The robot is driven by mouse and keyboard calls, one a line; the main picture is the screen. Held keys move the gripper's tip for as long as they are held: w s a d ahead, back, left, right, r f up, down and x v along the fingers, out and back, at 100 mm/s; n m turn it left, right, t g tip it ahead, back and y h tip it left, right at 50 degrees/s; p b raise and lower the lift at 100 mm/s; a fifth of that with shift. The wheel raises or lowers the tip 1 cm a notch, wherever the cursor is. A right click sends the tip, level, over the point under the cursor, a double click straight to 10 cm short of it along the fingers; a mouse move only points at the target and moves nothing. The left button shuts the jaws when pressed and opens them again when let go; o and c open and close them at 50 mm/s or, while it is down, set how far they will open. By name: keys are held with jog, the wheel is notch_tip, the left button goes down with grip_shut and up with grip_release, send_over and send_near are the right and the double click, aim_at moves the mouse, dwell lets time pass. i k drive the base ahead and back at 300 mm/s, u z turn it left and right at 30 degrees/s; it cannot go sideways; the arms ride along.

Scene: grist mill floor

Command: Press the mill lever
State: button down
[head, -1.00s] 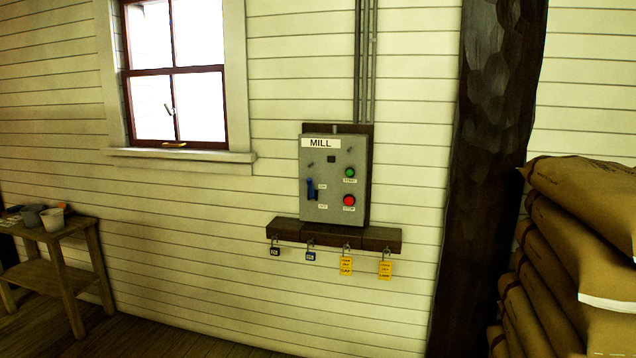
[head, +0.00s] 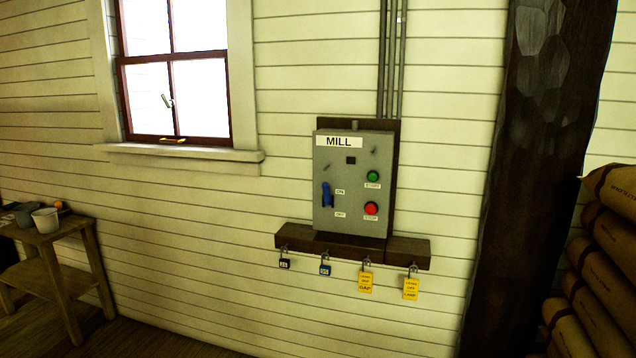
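The mill lever (head: 327,194) is a small blue handle on the left side of a grey control box (head: 344,218) labelled MILL, fixed to the plank wall. It stands upright, between labels that read ON above and OFF below at its right. A green button (head: 373,176) marked START and a red button (head: 371,208) marked STOP sit to its right. My gripper is not in view, and nothing touches the lever.
A wooden rail (head: 410,251) under the box carries padlocks and yellow tags (head: 411,289). A dark post (head: 522,170) and stacked sacks (head: 606,255) stand at right. A small table (head: 62,236) with a bucket (head: 46,220) is at left, below the window. The wall before the box is unobstructed.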

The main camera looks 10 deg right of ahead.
aim_at(325, 186)
jog(key=u, duration=0.6)
jog(key=i, duration=0.9)
jog(key=u, duration=0.45)
